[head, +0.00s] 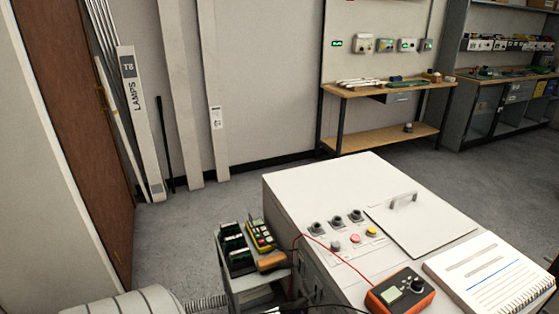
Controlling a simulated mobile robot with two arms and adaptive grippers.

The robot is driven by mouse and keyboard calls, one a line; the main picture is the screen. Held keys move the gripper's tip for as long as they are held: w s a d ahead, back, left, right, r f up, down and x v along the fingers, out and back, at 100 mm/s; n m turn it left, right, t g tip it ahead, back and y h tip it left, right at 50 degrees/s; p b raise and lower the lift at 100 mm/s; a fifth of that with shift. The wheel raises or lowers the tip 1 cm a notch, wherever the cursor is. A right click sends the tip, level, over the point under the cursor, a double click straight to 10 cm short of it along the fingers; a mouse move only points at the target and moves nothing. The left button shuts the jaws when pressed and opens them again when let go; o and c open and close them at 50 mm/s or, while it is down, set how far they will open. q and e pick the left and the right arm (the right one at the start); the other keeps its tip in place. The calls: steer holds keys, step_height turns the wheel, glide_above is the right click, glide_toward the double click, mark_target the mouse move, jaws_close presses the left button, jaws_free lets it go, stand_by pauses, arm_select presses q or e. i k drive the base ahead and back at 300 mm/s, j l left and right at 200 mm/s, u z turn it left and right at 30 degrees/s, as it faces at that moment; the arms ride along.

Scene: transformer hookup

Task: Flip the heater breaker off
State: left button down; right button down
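No breaker that I can make out as the heater breaker shows in the head view. The nearest controls are on top of a white cabinet (300,187): several dark knobs or switches (336,221), a red button (355,238) and a yellow button (372,231). Their labels are too small to read. Neither of my grippers is in view.
An orange meter (400,289) with a red lead and a spiral notebook (490,275) lie on the cabinet, beside a handled lid (425,222). A small tool cart (250,283) stands at its left. A workbench (390,88) stands behind. Grey floor (200,235) is clear at left.

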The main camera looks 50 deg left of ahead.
mark_target(282, 264)
steer(key=j+u, duration=0.2)
steer(key=u, duration=1.25)
steer(key=i+j+z, duration=0.2)
steer(key=i+j, duration=0.05)
steer(key=i, duration=0.1)
